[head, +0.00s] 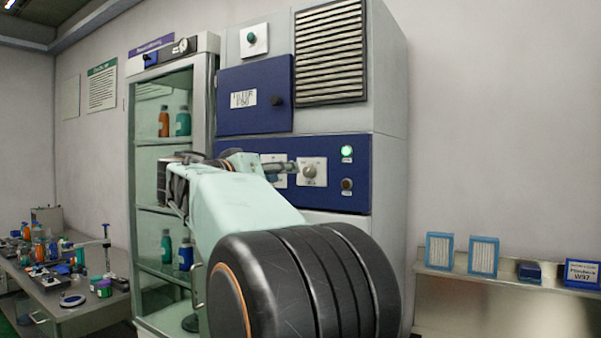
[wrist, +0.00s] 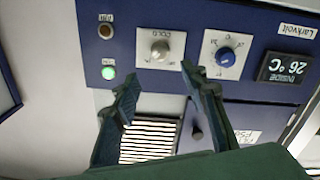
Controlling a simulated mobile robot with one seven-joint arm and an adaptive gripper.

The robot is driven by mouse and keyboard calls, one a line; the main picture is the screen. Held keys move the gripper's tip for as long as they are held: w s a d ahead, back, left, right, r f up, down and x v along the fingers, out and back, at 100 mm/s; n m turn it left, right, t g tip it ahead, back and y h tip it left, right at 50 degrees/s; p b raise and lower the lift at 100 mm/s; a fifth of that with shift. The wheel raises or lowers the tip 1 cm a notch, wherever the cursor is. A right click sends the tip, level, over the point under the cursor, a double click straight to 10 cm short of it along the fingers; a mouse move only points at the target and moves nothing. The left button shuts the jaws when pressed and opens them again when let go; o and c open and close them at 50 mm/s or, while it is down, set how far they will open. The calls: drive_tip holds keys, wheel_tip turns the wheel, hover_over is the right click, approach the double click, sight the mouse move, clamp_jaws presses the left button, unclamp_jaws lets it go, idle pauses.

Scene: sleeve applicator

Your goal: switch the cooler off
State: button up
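The cooler is a tall grey cabinet (head: 390,100) with a blue control panel (head: 330,193). A silver knob on a white plate marked COLD (wrist: 160,50) is on the panel; it also shows in the head view (head: 309,172). Beside it is a blue dial marked °C (wrist: 227,54). A green lamp (head: 347,151) is lit, and a brown lamp (head: 347,184) is dark. My gripper (wrist: 160,82) is open and empty in front of the panel, its fingertips near the silver knob. The wrist view is upside down. My arm hides the panel's left part in the head view.
A display (wrist: 284,67) reads INSIDE 26 °C. A blue filter door (head: 255,95) and a vent grille (head: 330,52) are above the panel. A glass-door cabinet (head: 140,130) with bottles stands left. A metal shelf (head: 480,283) is right.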

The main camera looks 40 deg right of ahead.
sight(306, 171)
drive_tip(key=p+x, duration=0.3)
drive_tip(key=x, duration=0.7)
drive_tip(key=shift+w+d+p, duration=0.2)
drive_tip(key=shift+d+p, duration=0.15)
drive_tip(key=shift+p, duration=0.05)
clamp_jaws()
